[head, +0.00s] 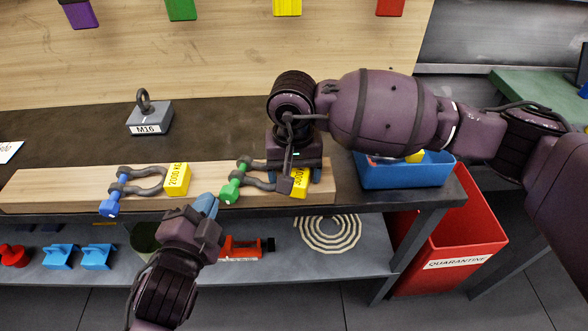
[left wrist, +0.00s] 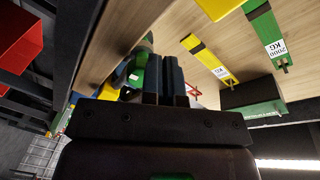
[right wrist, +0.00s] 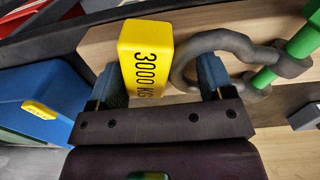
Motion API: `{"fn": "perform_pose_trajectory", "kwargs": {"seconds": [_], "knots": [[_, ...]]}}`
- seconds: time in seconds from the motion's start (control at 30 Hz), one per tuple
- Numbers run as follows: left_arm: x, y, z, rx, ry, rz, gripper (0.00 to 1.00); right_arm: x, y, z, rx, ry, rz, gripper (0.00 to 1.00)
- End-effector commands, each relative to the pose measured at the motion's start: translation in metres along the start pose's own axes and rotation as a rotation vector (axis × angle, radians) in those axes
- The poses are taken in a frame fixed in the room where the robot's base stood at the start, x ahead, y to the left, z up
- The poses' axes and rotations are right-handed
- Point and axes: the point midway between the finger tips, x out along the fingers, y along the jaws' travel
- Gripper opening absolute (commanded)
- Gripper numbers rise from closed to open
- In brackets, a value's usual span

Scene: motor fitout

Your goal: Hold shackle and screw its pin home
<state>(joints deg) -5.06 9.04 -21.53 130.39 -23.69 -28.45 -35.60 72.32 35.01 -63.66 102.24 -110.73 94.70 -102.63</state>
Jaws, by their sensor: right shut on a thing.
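A grey shackle (head: 258,178) with a green pin (head: 232,186) and a yellow 3000 KG tag (right wrist: 146,56) lies on a wooden board. My right gripper (right wrist: 160,80) is shut on it from above; its blue fingers lie either side of the tag and the near part of the bow. The green pin (right wrist: 304,42) runs through the shackle's ears, at right in the right wrist view. My left gripper (head: 207,206) is empty, its fingers close together, just in front of and left of the green pin head. Green shows beside its fingers in the left wrist view.
A second shackle (head: 148,184) with a blue pin (head: 112,197) and yellow 2000 KG tag lies left on the board (head: 60,185). An M16 eyebolt block (head: 150,118) stands behind. A blue bin (head: 405,174) and red quarantine bin (head: 455,235) are at right.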

Motion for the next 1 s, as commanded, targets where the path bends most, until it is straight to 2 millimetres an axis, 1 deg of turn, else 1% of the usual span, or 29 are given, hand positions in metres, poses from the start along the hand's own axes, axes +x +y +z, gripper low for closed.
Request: {"fn": "perform_pose_trajectory", "kwargs": {"seconds": [0.03, 0.53, 0.7, 0.93, 1.0], "knots": [[-0.004, 0.001, 0.001, 0.000, -0.002, 0.001, 0.00, 0.005, 0.000, 0.003, -0.006, -0.011, 0.004, 0.46], [-0.052, 0.003, 0.001, -0.001, -0.003, 0.006, 0.00, 0.004, 0.001, 0.000, 0.005, -0.005, 0.003, 0.46], [-0.058, 0.003, 0.001, 0.000, -0.002, 0.006, 0.00, 0.004, 0.001, -0.001, 0.006, -0.003, 0.002, 0.45], [-0.058, 0.003, 0.001, 0.000, -0.001, 0.006, 0.00, 0.003, 0.002, -0.001, 0.008, -0.001, 0.002, 0.45], [-0.058, 0.005, 0.002, 0.001, 0.005, 0.008, 0.00, 0.003, 0.002, -0.002, 0.008, 0.000, 0.002, 0.45]]}}
